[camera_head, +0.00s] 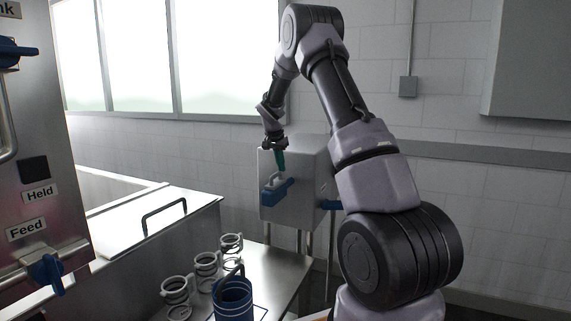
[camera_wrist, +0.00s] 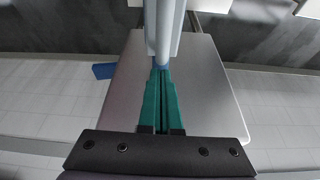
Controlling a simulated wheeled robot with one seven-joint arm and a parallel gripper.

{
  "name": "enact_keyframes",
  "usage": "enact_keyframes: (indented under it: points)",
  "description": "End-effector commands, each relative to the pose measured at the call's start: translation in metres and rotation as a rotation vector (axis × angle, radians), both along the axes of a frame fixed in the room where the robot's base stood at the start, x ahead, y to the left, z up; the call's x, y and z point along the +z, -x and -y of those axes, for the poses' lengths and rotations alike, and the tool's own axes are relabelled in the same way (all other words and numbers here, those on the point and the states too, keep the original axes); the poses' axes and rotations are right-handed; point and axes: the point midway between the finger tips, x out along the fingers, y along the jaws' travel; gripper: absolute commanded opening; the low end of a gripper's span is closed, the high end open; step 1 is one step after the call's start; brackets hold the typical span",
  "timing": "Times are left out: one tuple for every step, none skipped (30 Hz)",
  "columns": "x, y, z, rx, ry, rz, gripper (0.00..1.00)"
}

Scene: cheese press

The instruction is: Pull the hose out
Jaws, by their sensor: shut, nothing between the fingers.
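My gripper (camera_head: 280,167) points down in front of the grey box on the wall side, in the head view. Its green fingers are shut with nothing between them; they also show in the wrist view (camera_wrist: 161,85). A pale grey tube-like part (camera_wrist: 165,28) lies just beyond the fingertips in the wrist view, with a bit of blue at its near end. I cannot tell whether it is the hose or whether the fingertips touch it. In the head view a blue fitting (camera_head: 275,193) with a small grey top sits on the box front, just below the fingertips.
The grey box (camera_head: 305,165) stands on legs by the tiled wall. A blue jug (camera_head: 233,298) and several ring-shaped holders (camera_head: 205,265) are on the steel table. A steel vat with a handled lid (camera_head: 150,222) and a panel labelled Feed (camera_head: 45,190) are at left.

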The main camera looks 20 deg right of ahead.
Motion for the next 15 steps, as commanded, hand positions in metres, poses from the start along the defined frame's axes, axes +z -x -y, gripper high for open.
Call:
enact_keyframes:
  points:
    - [0.001,0.012,-0.015,0.006,-0.001,-0.002,0.00]
    - [0.001,0.019,-0.022,0.007,-0.001,-0.003,0.00]
    - [0.001,0.029,-0.032,0.007,0.000,-0.002,0.00]
    - [0.001,0.037,-0.039,0.008,0.000,-0.003,0.00]
    - [0.001,0.044,-0.047,0.008,-0.001,-0.002,0.00]
    - [0.001,0.054,-0.057,0.008,-0.001,-0.002,0.00]
    - [0.001,0.062,-0.065,0.009,-0.001,-0.002,0.00]
    - [0.001,0.070,-0.072,0.008,-0.001,-0.002,0.00]
    - [0.001,0.080,-0.082,0.007,-0.001,-0.002,0.00]
    - [0.000,0.087,-0.090,0.009,-0.001,-0.002,0.00]
    - [0.001,0.094,-0.097,0.009,-0.002,-0.001,0.00]
    - [0.001,0.103,-0.105,0.007,-0.001,-0.002,0.00]
    - [0.000,0.110,-0.112,0.007,-0.001,-0.002,0.00]
    - [0.001,0.116,-0.119,0.009,-0.002,-0.001,0.00]
    - [0.000,0.124,-0.127,0.007,-0.001,-0.002,0.00]
